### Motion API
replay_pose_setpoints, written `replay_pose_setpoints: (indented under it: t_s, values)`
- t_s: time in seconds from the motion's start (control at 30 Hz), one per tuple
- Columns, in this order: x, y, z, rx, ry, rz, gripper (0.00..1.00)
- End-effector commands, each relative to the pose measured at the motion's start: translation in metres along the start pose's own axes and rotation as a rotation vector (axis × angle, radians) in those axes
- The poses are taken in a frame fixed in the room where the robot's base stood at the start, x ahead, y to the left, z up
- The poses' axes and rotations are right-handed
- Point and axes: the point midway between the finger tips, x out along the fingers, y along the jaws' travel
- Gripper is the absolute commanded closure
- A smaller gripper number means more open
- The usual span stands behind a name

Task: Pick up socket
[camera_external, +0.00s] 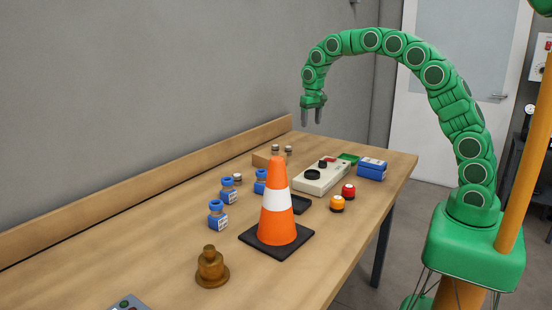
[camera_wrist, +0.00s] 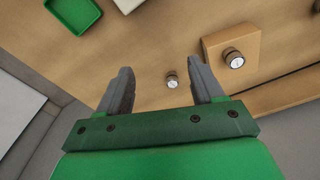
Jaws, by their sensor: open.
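Two small grey metal, socket-like cylinders show below my gripper. I cannot tell for certain which is the socket. One cylinder (camera_wrist: 172,80) is on the table, in line with the gap between my fingers in the wrist view. The other cylinder (camera_wrist: 234,58) stands on a wooden block (camera_wrist: 222,40) to the right. In the external view both show near the table's far end, one cylinder (camera_external: 276,148) beside the other (camera_external: 289,150). My gripper (camera_external: 312,118) is open and empty, pointing down well above the table. Its fingers (camera_wrist: 163,78) are spread and touch nothing.
An orange cone (camera_external: 277,215) stands mid-table. Blue bottles (camera_external: 218,215), a beige device (camera_external: 321,178), a blue box (camera_external: 372,168), a green tray (camera_external: 348,158), red and orange buttons (camera_external: 337,204) and a brass piece (camera_external: 211,268) are spread around. A raised wooden edge (camera_external: 150,192) runs along the wall.

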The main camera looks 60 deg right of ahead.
Motion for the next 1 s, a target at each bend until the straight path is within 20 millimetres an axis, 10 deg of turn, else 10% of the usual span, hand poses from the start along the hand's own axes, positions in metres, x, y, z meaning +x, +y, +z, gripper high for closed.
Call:
replay_pose_setpoints:
  t_s: [0.6, 1.0]
  values:
    - [0.086, -0.007, -0.115, 0.117, 0.059, -0.006, 0.33]
    - [0.114, -0.006, -0.143, 0.154, 0.080, -0.009, 0.33]
